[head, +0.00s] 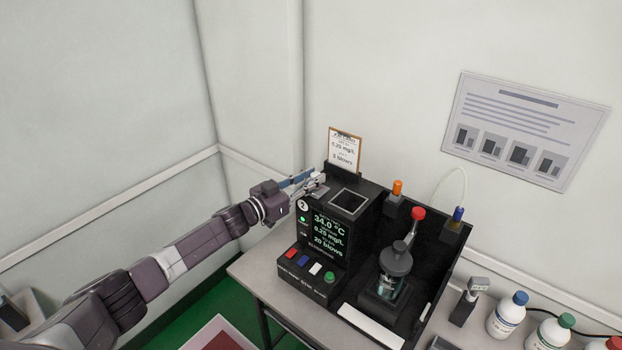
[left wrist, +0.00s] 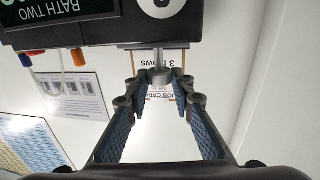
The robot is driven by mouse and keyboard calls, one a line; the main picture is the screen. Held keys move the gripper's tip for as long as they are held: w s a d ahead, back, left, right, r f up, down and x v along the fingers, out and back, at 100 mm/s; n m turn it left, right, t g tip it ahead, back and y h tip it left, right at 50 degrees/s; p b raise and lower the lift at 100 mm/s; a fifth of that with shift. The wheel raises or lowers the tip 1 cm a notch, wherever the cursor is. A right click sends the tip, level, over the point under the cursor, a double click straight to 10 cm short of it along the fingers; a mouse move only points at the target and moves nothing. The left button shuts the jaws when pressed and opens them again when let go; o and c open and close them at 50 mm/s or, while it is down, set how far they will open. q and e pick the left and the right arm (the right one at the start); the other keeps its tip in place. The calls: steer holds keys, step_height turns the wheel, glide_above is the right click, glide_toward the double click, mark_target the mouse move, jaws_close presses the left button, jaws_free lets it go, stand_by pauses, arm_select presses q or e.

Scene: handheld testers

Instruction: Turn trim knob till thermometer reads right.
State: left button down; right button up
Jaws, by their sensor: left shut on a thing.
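The black tester (head: 352,222) stands on the bench. Its screen (head: 329,230) shows 34.0 °C, 0.25 mg/L and 20 blows. In the left wrist view the tester is upside down, with BATH TWO on its screen (left wrist: 70,8). A small grey trim knob (left wrist: 160,76) projects from the tester's side. My left gripper (head: 318,188) is at the tester's upper left side. In the left wrist view its blue-padded fingers (left wrist: 160,88) are shut on the knob. The fingers and arm hide the knob in the head view. My right gripper is not in view.
A card (head: 344,150) stands behind the tester. A glass jar (head: 390,284) with a dark top sits in the black tray to the right. A small grey-headed device (head: 468,300) and white bottles (head: 507,314) stand farther right. Walls are close behind.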

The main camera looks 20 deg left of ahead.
arm_select(q)
steer(key=shift+r, duration=0.1)
steer(key=c, duration=2.1)
jaws_free()
steer(key=o, duration=0.4)
steer(key=shift+w, duration=0.1)
steer(key=shift+o, duration=0.2)
steer(key=shift+s+a+f, duration=0.2)
steer(key=shift+s+a, duration=0.05)
steer(key=shift+s, duration=0.25)
steer(key=v, duration=1)
steer(key=shift+s+a, duration=0.15)
steer(key=shift+s, duration=0.25)
steer(key=shift+r, duration=0.15)
